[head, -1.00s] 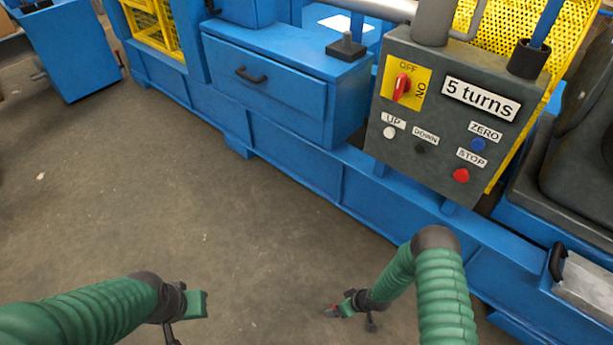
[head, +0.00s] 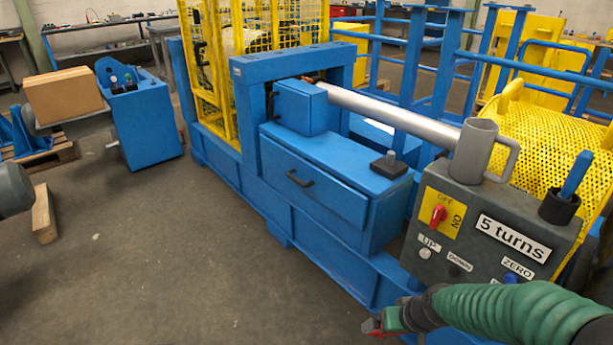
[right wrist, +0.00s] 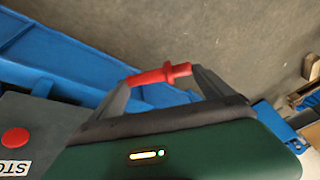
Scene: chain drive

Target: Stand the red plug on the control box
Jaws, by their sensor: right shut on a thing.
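The control box (head: 480,200) is grey, at the right of the head view, with an OFF/ON switch, a "5 turns" label and buttons. Part of it shows at the left of the right wrist view (right wrist: 55,122), with its red STOP button. My right gripper (head: 380,324) is just in front of the box's lower left, below its top. It is shut on the red plug (right wrist: 158,76), which lies crosswise between the fingertips in the right wrist view. In the head view only a small red bit of it shows. My left gripper is out of view.
A grey mug (head: 474,152) and a black cup (head: 559,207) with a blue-handled thing stand on the box top. A blue drawer cabinet (head: 315,195) with a black knobbed block (head: 389,165) is to the left. Yellow mesh (head: 545,130) rises behind. Open floor lies at left.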

